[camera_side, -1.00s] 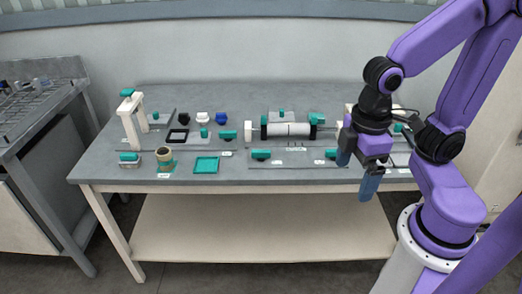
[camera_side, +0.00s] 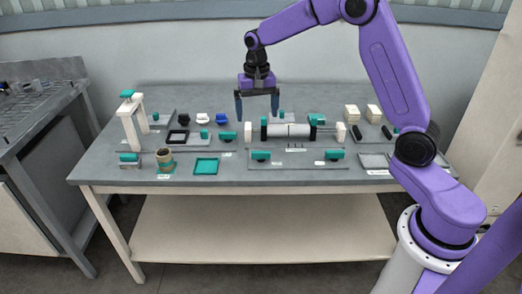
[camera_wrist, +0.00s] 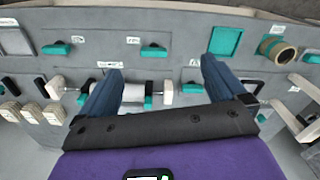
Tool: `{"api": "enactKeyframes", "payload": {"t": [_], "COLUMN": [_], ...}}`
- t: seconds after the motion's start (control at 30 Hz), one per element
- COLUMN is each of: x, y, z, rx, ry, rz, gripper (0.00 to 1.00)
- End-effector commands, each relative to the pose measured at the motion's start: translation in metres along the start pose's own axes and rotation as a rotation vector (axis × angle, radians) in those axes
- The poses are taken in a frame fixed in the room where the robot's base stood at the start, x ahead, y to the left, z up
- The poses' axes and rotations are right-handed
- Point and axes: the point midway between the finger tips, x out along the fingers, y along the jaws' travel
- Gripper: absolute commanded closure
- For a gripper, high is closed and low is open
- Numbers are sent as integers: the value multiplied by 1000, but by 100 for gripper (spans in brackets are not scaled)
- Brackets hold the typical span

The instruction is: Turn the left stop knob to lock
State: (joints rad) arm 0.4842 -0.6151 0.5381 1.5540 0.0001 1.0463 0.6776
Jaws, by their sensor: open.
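A teal bar-shaped knob (camera_side: 261,155) sits at the left of the front plate, and a matching knob (camera_side: 334,155) at its right. Another teal knob (camera_side: 228,135) stands left of the roll. The wrist view is turned round: the front-left knob (camera_wrist: 153,50) is near its top middle. I cannot read the labels to tell which is the left stop knob. My gripper (camera_side: 257,112) is open and empty, pointing down above the left end of the white roll (camera_side: 288,130). Its two blue fingers (camera_wrist: 160,75) are apart in the wrist view, touching no knob.
A teal-edged square tray (camera_side: 206,165) and brown ring (camera_side: 164,158) lie at front left. A white arch (camera_side: 132,120) stands behind them. Pale blocks (camera_side: 352,113) are at back right. The roll and its end discs stand up beneath my gripper.

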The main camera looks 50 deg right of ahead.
Motion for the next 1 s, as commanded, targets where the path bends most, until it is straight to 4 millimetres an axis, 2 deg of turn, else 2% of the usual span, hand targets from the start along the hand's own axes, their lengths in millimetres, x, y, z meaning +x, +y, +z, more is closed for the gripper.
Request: {"api": "enactKeyframes", "payload": {"t": [0.03,0.1,0.2,0.3,0.43,0.57,1.0], "x": [6,11,16,19,27,45,128], "y": [6,13,21,25,27,28,27], "z": [-16,-33,-49,-56,-58,-57,-56], "rx": [64,133,202,234,242,242,239], "ry": [-3,-3,-2,-3,-4,-6,-6], "rz": [2,2,2,3,4,5,5], "gripper": [2,2,2,2,2,2,2]}}
